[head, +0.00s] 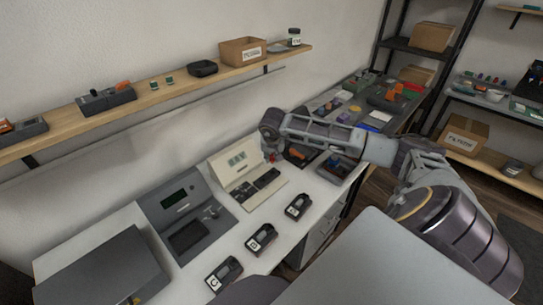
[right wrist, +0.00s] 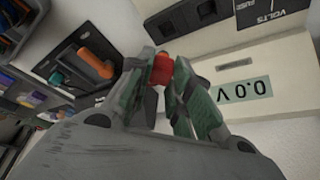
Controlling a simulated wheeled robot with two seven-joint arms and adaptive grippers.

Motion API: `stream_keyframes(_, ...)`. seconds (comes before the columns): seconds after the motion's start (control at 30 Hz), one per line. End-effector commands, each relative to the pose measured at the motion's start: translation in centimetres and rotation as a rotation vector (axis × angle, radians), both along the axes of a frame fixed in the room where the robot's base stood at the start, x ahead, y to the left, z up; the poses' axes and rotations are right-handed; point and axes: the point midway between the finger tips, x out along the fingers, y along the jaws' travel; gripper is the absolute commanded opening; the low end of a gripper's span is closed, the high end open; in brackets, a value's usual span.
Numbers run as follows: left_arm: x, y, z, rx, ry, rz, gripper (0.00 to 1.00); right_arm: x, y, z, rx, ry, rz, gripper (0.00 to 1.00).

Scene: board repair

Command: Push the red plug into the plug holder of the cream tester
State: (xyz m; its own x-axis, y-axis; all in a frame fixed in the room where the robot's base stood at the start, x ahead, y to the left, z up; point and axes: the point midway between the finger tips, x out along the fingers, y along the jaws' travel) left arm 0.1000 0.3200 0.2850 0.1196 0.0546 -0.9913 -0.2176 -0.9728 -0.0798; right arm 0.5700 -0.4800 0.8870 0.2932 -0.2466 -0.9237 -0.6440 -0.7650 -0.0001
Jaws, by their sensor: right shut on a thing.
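The cream tester (head: 228,172) stands open on the white bench, its upright panel carrying a display. In the right wrist view its cream panel (right wrist: 285,60) shows upside down, with a display (right wrist: 243,92) reading 0.0 V. My right gripper (head: 271,156) is at the tester's right side. In the right wrist view the gripper (right wrist: 161,78) is shut on the red plug (right wrist: 162,68), which sits between its green-grey fingertips. The plug appears in front of the tester; whether it touches is unclear. I cannot pick out the plug holder with certainty. My left gripper is out of view.
A dark grey tester (head: 185,215) stands left of the cream one. Several black meters, one in front (head: 261,238), lie along the bench front. A dark tray with an orange-handled tool (right wrist: 95,62) is close beside my right gripper. A wooden shelf (head: 150,95) runs above.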

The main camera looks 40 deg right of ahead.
Motion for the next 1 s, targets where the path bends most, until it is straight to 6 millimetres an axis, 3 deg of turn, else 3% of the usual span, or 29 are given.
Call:
stream_keyframes(0.57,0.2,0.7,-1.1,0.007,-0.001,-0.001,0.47,0.0,0.0,-2.5,0.001,0.002,-0.001,0.00)
stream_keyframes(1.0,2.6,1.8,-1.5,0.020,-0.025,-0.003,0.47,0.0,0.0,-4.4,0.000,0.000,0.000,0.00)
